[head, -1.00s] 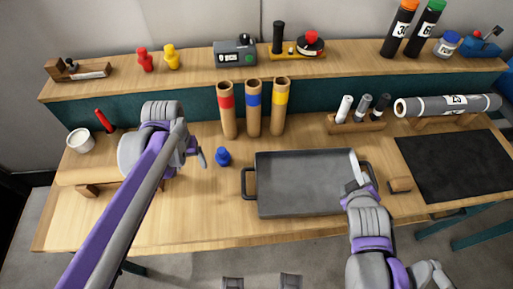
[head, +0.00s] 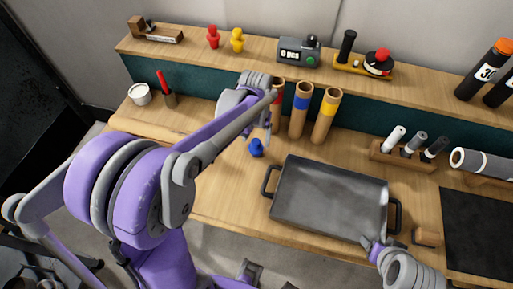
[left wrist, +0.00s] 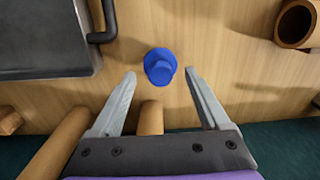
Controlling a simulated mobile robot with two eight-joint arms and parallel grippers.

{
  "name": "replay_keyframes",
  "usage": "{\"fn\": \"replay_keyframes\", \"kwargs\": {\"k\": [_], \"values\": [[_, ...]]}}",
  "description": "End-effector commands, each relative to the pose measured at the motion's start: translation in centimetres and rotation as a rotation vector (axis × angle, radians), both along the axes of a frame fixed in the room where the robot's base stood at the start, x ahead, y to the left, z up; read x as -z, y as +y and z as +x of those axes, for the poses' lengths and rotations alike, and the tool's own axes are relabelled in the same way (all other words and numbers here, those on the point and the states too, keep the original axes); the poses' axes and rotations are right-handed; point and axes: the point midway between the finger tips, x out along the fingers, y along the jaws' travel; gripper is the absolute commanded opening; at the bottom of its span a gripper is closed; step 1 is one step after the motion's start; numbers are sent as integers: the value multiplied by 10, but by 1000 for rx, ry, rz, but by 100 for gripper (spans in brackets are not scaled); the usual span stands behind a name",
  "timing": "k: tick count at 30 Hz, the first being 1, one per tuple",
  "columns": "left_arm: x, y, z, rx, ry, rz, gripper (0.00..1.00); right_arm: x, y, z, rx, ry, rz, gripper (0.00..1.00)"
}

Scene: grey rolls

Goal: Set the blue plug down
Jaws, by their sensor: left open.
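The blue plug (head: 256,148) stands on the wooden table, just left of the grey tray. It also shows in the left wrist view (left wrist: 160,64), between the fingertips and just beyond them. My left gripper (left wrist: 160,76) is open, with a finger on each side of the plug's near end and no clear contact. In the head view my left gripper (head: 268,128) is partly hidden by its own wrist, close by the plug and the red-banded tube. My right gripper (head: 370,246) is at the tray's near right corner; its finger opening is unclear.
The grey tray (head: 328,198) with black handles is right of the plug. Tubes with red (head: 277,108), blue (head: 300,112) and yellow (head: 326,116) bands stand behind it. A white cup (head: 140,94) is at the far left. Bare table lies in front of the plug.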

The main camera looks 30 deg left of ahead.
Motion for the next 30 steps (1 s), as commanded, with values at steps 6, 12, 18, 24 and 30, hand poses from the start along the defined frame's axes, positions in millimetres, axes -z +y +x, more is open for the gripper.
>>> {"fn": "replay_keyframes", "kwargs": {"k": [6,12,18,24,30], "values": [[26,1,0,0,-1,0,79,-1,0,0,0,-1,-1,68],[50,1,0,0,-1,0,79,1,0,0,0,0,-1,68],[53,1,0,0,-1,0,79,1,0,0,0,0,-1,68],[53,1,0,0,-1,0,55,1,0,0,0,-1,-1,68],[53,1,0,0,-1,0,19,1,0,0,0,-1,-1,68]]}}
